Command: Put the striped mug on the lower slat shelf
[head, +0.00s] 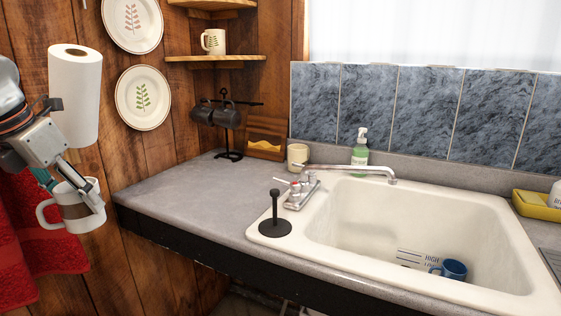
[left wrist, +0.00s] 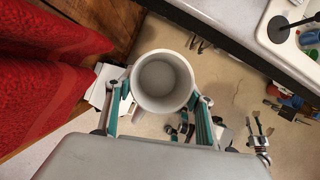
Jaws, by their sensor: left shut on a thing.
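The striped mug (head: 70,214), white with a grey-brown band, hangs upright in my left gripper (head: 82,200) at the left, in front of the counter's left end. In the left wrist view the mug (left wrist: 162,82) shows its round open mouth and looks empty. The fingers of my left gripper (left wrist: 158,108) are shut on its sides. Two wooden corner shelves are at the upper middle of the head view; the lower shelf (head: 190,60) holds a cream mug with a leaf print (head: 213,41). I cannot make out slats.
A paper towel roll (head: 76,98) is just above the gripper. A rack with dark mugs (head: 229,117) stands below the shelves. The grey counter (head: 180,190) is mostly clear. The sink (head: 400,220) holds a blue mug (head: 454,269). Red towels (head: 45,245) hang at left.

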